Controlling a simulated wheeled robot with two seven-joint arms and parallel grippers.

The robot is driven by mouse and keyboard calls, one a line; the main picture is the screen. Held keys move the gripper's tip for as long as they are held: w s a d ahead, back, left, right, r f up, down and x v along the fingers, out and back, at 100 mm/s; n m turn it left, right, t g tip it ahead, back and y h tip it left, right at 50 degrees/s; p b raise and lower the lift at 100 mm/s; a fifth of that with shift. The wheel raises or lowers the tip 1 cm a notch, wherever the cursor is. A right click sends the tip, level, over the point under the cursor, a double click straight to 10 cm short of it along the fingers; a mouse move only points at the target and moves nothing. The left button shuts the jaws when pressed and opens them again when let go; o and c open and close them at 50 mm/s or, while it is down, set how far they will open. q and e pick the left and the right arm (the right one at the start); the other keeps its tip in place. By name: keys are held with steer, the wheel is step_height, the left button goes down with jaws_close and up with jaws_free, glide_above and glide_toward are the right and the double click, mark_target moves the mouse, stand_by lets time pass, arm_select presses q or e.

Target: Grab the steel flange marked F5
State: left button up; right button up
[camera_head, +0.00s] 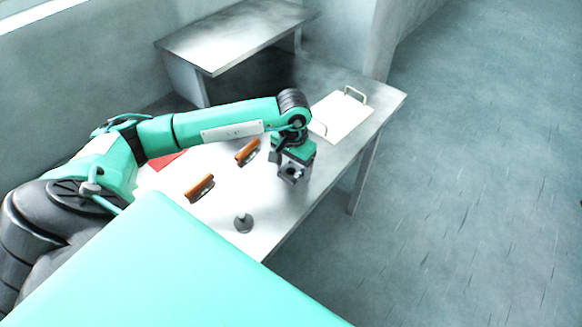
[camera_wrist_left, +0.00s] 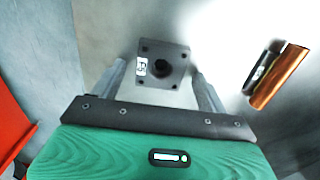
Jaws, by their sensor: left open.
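In the left wrist view the steel flange marked F5 (camera_wrist_left: 176,78) is a dark grey square plate with corner holes and a round dark centre. Its white F5 label is at its left side. My left gripper (camera_head: 292,173) is open, and in the wrist view its two fingers stand on either side of the flange, with gaps between. I cannot tell the height between fingers and flange. In the head view the gripper hangs over the table's right part and largely hides what is below it. My right gripper is not in view.
A dark round-based part (camera_head: 243,223) stands near the table's front edge. Two orange-brown and black pieces (camera_head: 200,188) (camera_head: 247,151) lie left of the gripper. A white tray with handles (camera_head: 340,117) is at the back right. A red item (camera_head: 166,160) lies at the left.

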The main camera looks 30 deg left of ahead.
arm_select(q)
steer(key=c, duration=1.3)
steer(key=shift+r, duration=0.1)
